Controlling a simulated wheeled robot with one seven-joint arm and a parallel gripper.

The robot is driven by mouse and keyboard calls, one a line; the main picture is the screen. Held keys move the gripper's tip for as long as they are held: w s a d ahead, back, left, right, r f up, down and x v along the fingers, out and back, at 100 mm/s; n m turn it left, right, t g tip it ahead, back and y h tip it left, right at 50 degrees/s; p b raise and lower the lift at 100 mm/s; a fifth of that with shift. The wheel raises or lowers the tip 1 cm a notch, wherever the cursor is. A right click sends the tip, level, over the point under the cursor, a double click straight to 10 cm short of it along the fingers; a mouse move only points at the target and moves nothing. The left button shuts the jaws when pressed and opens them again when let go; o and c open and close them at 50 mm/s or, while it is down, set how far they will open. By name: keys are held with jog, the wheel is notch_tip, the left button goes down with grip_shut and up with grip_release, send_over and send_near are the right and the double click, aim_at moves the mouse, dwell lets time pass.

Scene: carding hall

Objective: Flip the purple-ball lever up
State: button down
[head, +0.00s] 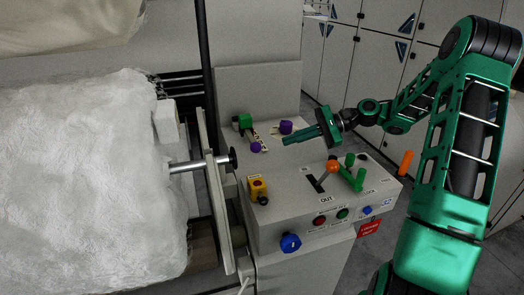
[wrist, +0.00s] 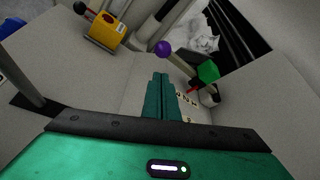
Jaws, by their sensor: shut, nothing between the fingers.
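The purple-ball lever's ball (head: 256,147) is near the back left of the grey control console in the head view. It also shows in the wrist view as a round purple ball (wrist: 162,48) at the end of a pale rod, ahead of my fingertips. The rod leans toward the console's front in the head view. My green gripper (head: 286,140) is shut and empty, reaching in from the right over the console. Its fingers (wrist: 162,77) point toward the ball and appear apart from it; the exact gap is unclear.
A green knob (head: 245,120) sits just behind the lever, and a second purple knob (head: 286,127) is near my fingertips. A yellow switch box (head: 258,189), an orange-ball lever (head: 332,166) and green handles (head: 351,178) stand on the console. White fibre (head: 85,180) fills the left.

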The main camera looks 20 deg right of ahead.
jog(key=x, duration=1)
dwell(0.4)
